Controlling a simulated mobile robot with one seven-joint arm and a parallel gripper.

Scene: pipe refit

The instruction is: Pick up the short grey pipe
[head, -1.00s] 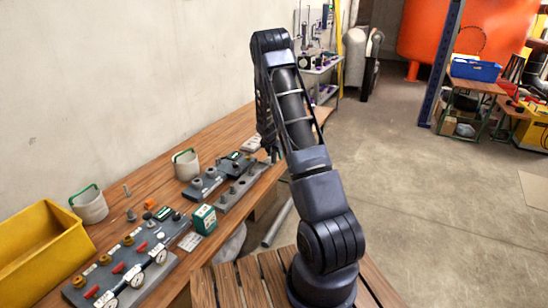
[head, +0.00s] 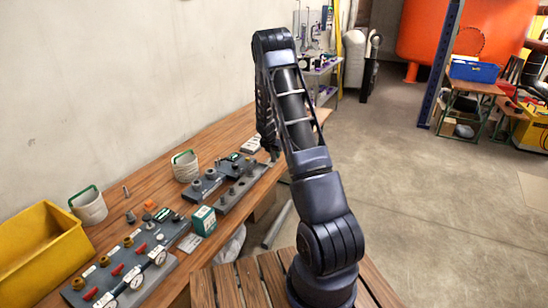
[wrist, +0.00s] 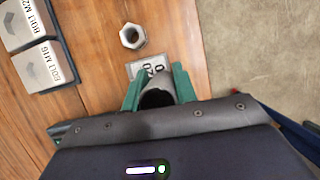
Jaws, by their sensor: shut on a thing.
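In the wrist view, my gripper (wrist: 158,88) has green fingers on both sides of a short grey pipe (wrist: 157,79). It is shut on the pipe, whose dark open end faces the camera. In the head view, the gripper is near the bench's right edge, mostly hidden by my arm, and the held pipe cannot be made out.
A hexagonal grey nut (wrist: 132,36) lies just beyond the card. Labelled bolt boxes (wrist: 45,66) are at left. On the bench (head: 150,181) are a yellow bin (head: 40,250), a gauge manifold (head: 120,268), a green-white box (head: 203,221) and grey fitting blocks (head: 240,190). Open floor lies right.

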